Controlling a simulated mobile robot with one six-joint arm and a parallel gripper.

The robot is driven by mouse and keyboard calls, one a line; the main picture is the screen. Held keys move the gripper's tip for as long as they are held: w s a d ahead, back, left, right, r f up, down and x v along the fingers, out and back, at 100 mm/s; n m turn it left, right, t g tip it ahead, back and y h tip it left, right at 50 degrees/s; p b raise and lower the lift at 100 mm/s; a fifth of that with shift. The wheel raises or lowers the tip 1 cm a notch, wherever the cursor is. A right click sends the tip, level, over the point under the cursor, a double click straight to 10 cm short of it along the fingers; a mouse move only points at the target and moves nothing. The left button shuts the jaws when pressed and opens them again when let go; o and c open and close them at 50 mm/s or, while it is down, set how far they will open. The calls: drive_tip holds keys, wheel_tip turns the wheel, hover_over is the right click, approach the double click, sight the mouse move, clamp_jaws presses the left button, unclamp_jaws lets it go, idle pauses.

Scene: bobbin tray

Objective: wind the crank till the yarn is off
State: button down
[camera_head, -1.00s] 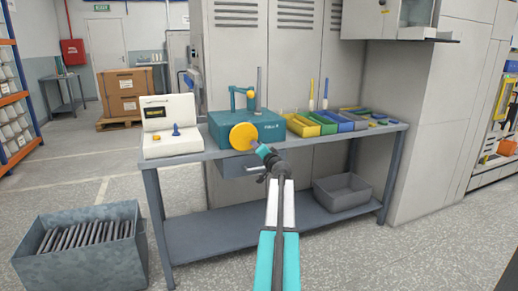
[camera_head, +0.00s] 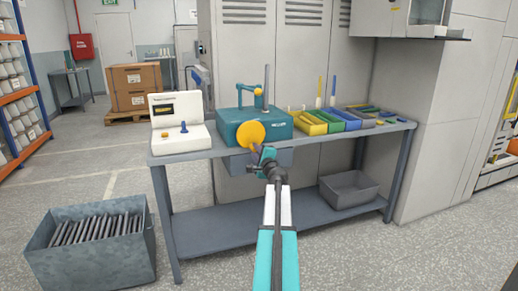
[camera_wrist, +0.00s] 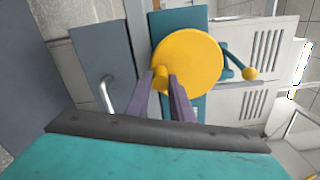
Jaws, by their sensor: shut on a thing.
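The winder (camera_head: 262,121) is a teal box on the bench, with a teal arm and yellow ball on top near a thin grey upright post (camera_head: 266,82). A yellow crank disc (camera_head: 251,134) is on its front. My gripper (camera_head: 260,153) is at the disc's lower edge. In the wrist view, the crank disc (camera_wrist: 190,60) fills the upper middle, and my gripper (camera_wrist: 165,80) is shut on the small yellow crank knob (camera_wrist: 161,78) at the disc's lower left. I cannot make out yarn on the post in either view.
The bench (camera_head: 190,150) also holds a white device (camera_head: 178,130) at left and several coloured trays (camera_head: 318,127) at right. A grey bin (camera_head: 350,190) sits on the lower shelf. A metal crate of rods (camera_head: 90,262) stands on the floor at left.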

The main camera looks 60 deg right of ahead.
drive_tip(key=shift+w+a+m+p, duration=0.2)
drive_tip(key=shift+a+m+p, duration=0.15)
drive_tip(key=shift+m, duration=0.35)
drive_tip(key=shift+w+a+m+p, duration=0.2)
drive_tip(key=shift+m+p, duration=0.15)
drive_tip(key=shift+m, duration=0.35)
drive_tip(key=c, duration=1.6)
unclamp_jaws()
drive_tip(key=shift+r, duration=0.1)
drive_tip(key=shift+o, duration=0.2)
drive_tip(key=shift+s+a, duration=0.1)
drive_tip(key=v, duration=1.3)
drive_tip(key=shift+s+p, duration=0.3)
drive_tip(key=shift+a, duration=0.1)
